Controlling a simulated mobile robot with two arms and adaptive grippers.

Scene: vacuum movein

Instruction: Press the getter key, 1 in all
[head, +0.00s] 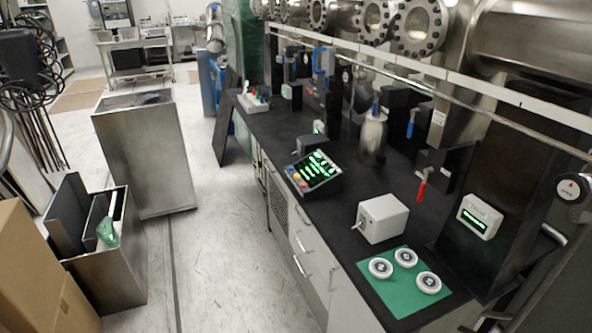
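A black control panel (316,174) with lit green keys or displays stands tilted on the black bench top. Several small coloured buttons, red, blue and yellow among them, sit along its left side. The lettering is too small to read, so I cannot tell which key is the getter key. A small white box with a lit green display (479,217) is on a dark upright at the right; its text is not readable. Neither of my grippers is in the head view.
A grey box (383,218) and a green mat (378,286) with three round white-rimmed pieces are on the near bench. The floor (215,240) left of the bench is clear.

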